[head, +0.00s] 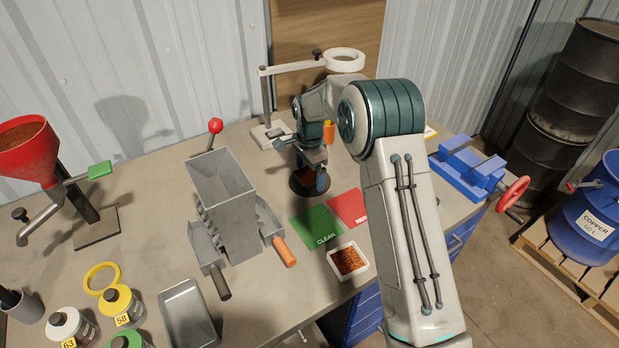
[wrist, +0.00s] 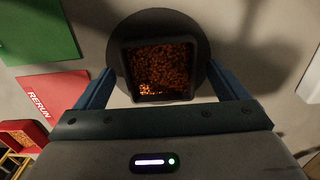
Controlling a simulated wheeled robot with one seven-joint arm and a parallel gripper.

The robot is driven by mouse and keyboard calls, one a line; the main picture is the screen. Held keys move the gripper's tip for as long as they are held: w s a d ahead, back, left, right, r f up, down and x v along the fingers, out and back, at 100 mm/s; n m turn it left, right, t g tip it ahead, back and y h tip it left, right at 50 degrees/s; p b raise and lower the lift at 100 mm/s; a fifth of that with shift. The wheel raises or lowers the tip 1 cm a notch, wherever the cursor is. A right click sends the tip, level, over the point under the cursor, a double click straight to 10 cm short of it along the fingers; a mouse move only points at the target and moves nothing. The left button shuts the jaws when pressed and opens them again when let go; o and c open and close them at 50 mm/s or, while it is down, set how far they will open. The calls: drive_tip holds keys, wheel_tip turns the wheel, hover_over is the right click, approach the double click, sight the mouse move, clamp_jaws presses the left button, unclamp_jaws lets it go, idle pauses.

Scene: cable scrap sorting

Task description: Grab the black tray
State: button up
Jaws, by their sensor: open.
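The black tray (wrist: 163,98) is square and filled with copper-coloured granules. In the wrist view it sits on a round dark base (wrist: 205,30), between the two fingers of my open gripper (wrist: 163,82). A finger is on each side of the tray, with gaps showing, and neither is visibly touching it. In the head view my gripper (head: 311,165) points down at the dark round base (head: 299,188) near the back of the bench, and arm parts hide most of the tray.
A green CLEAN mat (head: 315,228) and a red RERUN mat (head: 348,206) lie in front. A white dish of granules (head: 350,278) is nearer. A magnifier lamp (head: 343,57) stands behind, a grey hopper machine (head: 228,205) left, and a blue vice (head: 465,165) right.

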drive_tip(key=c, duration=1.1)
drive_tip(key=shift+c, duration=0.2)
drive_tip(key=shift+r, duration=0.15)
